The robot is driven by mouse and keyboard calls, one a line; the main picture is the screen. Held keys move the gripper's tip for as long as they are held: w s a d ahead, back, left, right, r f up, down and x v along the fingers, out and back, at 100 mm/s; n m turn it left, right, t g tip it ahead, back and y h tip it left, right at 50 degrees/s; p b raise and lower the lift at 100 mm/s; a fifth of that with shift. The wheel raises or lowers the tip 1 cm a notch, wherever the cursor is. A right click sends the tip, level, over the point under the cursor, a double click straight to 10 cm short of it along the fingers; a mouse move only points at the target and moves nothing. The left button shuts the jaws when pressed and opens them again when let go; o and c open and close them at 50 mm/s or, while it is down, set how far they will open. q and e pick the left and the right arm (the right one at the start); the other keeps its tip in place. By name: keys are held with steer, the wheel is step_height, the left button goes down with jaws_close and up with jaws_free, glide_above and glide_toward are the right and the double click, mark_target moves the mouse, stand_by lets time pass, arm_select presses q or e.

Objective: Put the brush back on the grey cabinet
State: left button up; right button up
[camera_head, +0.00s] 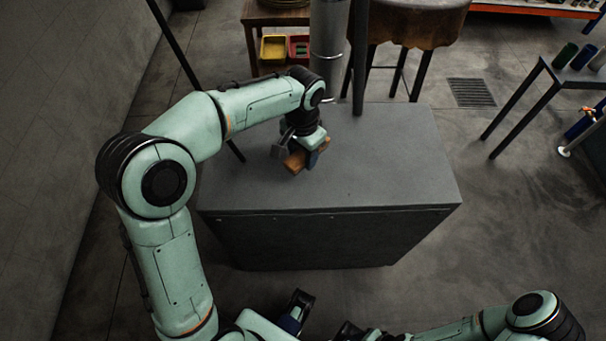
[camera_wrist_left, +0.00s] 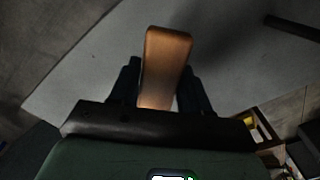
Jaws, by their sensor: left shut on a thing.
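The brush (camera_head: 294,163) shows as a brown wooden block in the head view. My left gripper (camera_head: 299,154) is shut on it, over the left part of the grey cabinet (camera_head: 385,160). In the left wrist view the brush (camera_wrist_left: 166,62) sticks out between the two dark fingers of my left gripper (camera_wrist_left: 160,90), with the grey cabinet top (camera_wrist_left: 90,65) behind it. I cannot tell whether the brush touches the top. My right gripper (camera_head: 298,308) seems to show partly at the bottom edge of the head view, in front of the cabinet; its jaws are unclear.
A grey post (camera_head: 328,45) and a thin dark pole (camera_head: 360,55) stand by the cabinet's back edge. Behind are a wooden stand with yellow (camera_head: 273,48) and red (camera_head: 299,47) bins and a brown-topped stool (camera_head: 415,22). The cabinet top's right half is bare.

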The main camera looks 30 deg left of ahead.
mark_target(302, 154)
arm_select(q)
step_height(302, 154, down, 9)
steer(key=shift+r+b, duration=0.1)
steer(key=shift+b, duration=0.4)
steer(key=o, duration=0.9)
steer(key=shift+f, duration=0.2)
steer(key=shift+o, duration=0.2)
step_height(302, 154, up, 12)
steer(key=shift+r+p, duration=0.2)
steer(key=shift+p, duration=0.65)
